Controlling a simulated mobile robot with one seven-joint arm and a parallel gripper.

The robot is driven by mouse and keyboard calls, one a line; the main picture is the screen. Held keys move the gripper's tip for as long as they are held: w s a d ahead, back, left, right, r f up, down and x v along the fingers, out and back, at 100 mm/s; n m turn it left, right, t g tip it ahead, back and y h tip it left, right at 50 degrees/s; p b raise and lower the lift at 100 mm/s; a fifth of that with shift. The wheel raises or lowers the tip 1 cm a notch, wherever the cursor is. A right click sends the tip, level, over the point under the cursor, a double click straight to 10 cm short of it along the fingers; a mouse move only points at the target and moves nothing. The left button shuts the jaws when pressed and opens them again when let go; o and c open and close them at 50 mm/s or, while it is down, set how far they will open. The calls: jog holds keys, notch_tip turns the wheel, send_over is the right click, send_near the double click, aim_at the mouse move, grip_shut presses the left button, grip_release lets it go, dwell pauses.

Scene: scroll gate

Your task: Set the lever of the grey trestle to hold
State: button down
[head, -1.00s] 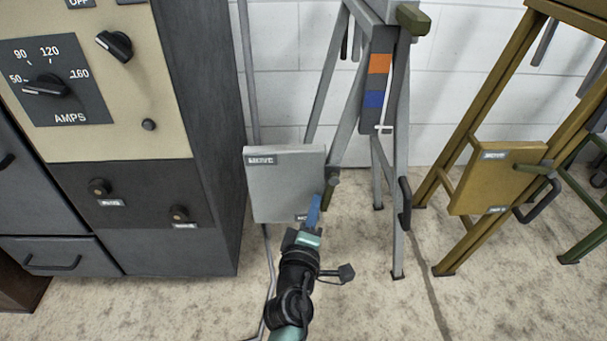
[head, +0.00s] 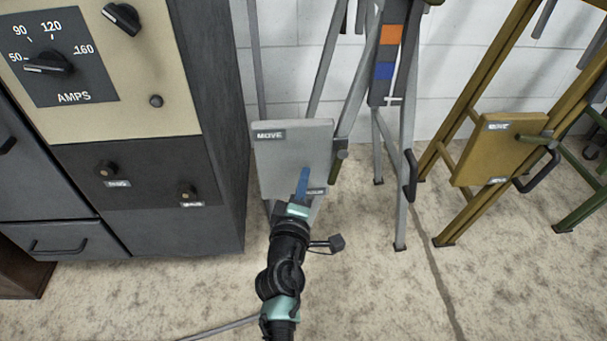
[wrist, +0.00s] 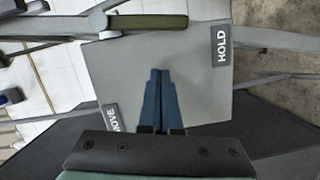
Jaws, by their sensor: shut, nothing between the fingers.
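The grey trestle (head: 403,200) stands in the middle of the head view. Its grey plate (head: 285,160) has a MOVE label (head: 270,136) at the top and a partly hidden label (head: 317,191) low on the right; the wrist view shows that one as HOLD (wrist: 221,46). The olive lever (head: 341,154) is at the plate's right edge; in the wrist view it is an olive bar (wrist: 150,22) along the top. My gripper (head: 305,171) is shut and empty, its blue fingers (wrist: 160,72) in front of the plate, apart from the lever. Contact with the plate cannot be told.
A dark cabinet with an AMPS dial (head: 47,66) stands close on the left. A yellow trestle (head: 497,150) with a similar plate and lever stands on the right, a green one (head: 585,212) beyond it. The concrete floor (head: 360,290) in front is clear.

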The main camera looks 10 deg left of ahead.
jog(key=s+p, duration=0.1)
jog(key=s, duration=0.9)
jog(key=shift+d+r, duration=0.2)
jog(key=shift+d, duration=0.1)
jog(key=w+d+r+m+t+h+p, duration=0.1)
jog(key=d+r+m+t+p, duration=0.2)
jog(key=r, duration=1.1)
jog(key=w+d+r+m+h+p, duration=0.15)
jog(key=r+m+p, duration=0.3)
jog(key=r, duration=1.05)
jog(key=d+r+m+t+h+p, duration=0.1)
jog(key=d+r+m+t+p, duration=0.25)
jog(key=r, duration=1.05)
jog(key=s+r+m+t+y+p, duration=0.15)
jog(key=s+r+p, duration=0.3)
jog(key=r, duration=0.65)
jog(key=s+d+r+m+t+p, duration=0.15)
jog(key=s+r+p, duration=0.3)
jog(key=r, duration=0.65)
jog(key=s+r+m+t+y+p, duration=0.15)
jog(key=s+r+p, duration=0.3)
jog(key=r, duration=0.75)
notch_tip(320, 180, up, 34)
jog(key=g+p, duration=0.1)
jog(key=p, duration=3.3)
jog(key=shift+s, duration=0.15)
